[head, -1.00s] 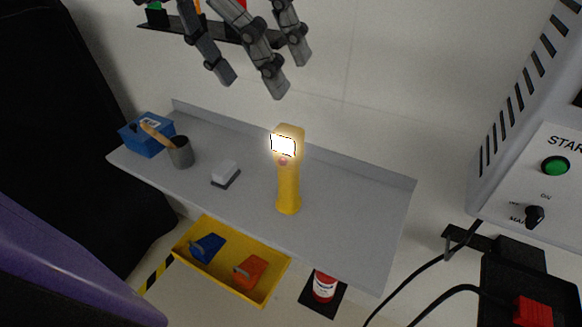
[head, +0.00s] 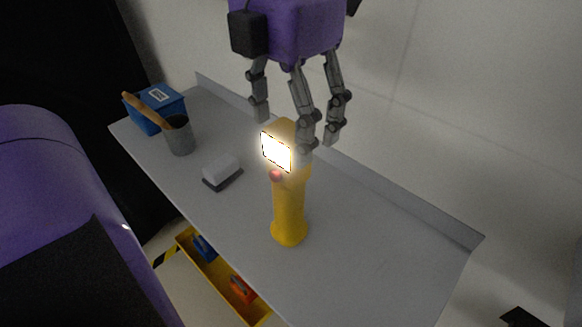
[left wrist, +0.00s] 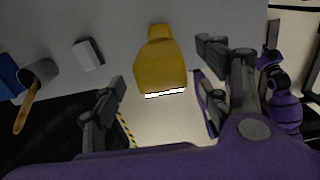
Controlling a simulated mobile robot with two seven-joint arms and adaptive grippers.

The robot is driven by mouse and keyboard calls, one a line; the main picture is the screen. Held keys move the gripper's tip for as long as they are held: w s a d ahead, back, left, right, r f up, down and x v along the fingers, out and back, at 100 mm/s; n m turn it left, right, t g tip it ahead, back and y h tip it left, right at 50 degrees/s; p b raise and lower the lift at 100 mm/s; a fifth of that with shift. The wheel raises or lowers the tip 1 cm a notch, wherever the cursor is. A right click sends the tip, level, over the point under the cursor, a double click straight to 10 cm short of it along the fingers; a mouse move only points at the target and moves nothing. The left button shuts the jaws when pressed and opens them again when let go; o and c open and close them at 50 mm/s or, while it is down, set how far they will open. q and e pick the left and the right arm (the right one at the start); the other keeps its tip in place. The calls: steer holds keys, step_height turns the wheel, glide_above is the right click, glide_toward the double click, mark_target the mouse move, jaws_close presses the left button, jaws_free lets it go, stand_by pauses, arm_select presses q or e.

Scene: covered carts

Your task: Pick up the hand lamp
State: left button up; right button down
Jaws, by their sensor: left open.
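The hand lamp (head: 289,212) is yellow and stands upright on a grey shelf (head: 370,222), its square lamp face lit and a small red button below it. My left gripper (head: 300,130) is open, pointing down at the lamp's head from behind, one finger close to the head's right side. I cannot tell whether that finger touches it. In the left wrist view the lamp (left wrist: 160,65) shows between the spread fingers of the left gripper (left wrist: 160,85), with nothing held.
On the shelf's left stand a blue box (head: 158,108), a grey cup (head: 179,136) with a wooden-handled tool, and a white-and-dark block (head: 222,171). A yellow tray (head: 215,279) with blue and orange items lies below. The shelf right of the lamp is clear.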

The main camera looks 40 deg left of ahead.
arm_select(q)
glide_above(289, 191)
steer(key=w+a, duration=0.2)
steer(key=f, duration=0.4)
steer(key=shift+w+f, duration=0.15)
steer(key=shift+w, duration=0.05)
jaws_close()
